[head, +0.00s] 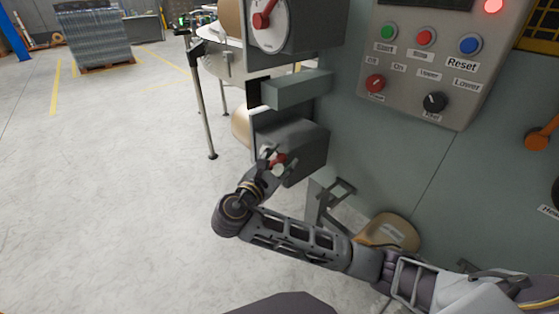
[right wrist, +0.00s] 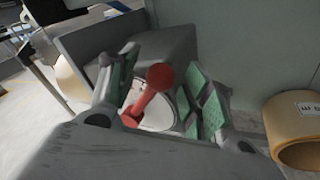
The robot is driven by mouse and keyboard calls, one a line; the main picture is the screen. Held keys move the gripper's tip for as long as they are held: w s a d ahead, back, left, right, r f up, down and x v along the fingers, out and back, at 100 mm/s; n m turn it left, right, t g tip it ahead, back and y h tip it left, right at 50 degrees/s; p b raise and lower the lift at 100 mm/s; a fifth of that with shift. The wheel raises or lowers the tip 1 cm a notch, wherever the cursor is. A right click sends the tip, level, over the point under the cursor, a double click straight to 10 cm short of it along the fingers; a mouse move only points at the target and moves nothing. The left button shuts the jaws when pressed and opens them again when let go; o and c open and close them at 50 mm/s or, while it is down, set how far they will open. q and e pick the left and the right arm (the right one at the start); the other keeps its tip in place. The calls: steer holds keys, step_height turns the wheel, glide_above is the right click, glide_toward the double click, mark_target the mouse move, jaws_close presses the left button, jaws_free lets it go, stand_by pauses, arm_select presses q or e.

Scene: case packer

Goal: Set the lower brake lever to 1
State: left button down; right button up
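The lower brake lever is red with a round knob (right wrist: 160,77), in front of a pale round dial (right wrist: 160,112) on a grey box (head: 300,148). In the head view only a bit of its red shows, behind my fingers. My right gripper (head: 272,160) is at the front of this box. In the right wrist view its green-padded fingers (right wrist: 158,90) are apart, one on each side of the lever, with gaps to the knob. The dial's markings are mostly hidden or too small to read. My left gripper is not in view.
An upper grey box carries another red lever (head: 264,17) on a white dial. A control panel (head: 440,60) with buttons and knobs is at right. A tan roll (right wrist: 300,130) is right of my gripper. Open floor (head: 100,180) lies at left.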

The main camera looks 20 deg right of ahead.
steer(key=shift+s+a, duration=0.1)
steer(key=v, duration=1.1)
steer(key=shift+s+a, duration=0.25)
steer(key=shift+s, duration=0.05)
stand_by(0.4)
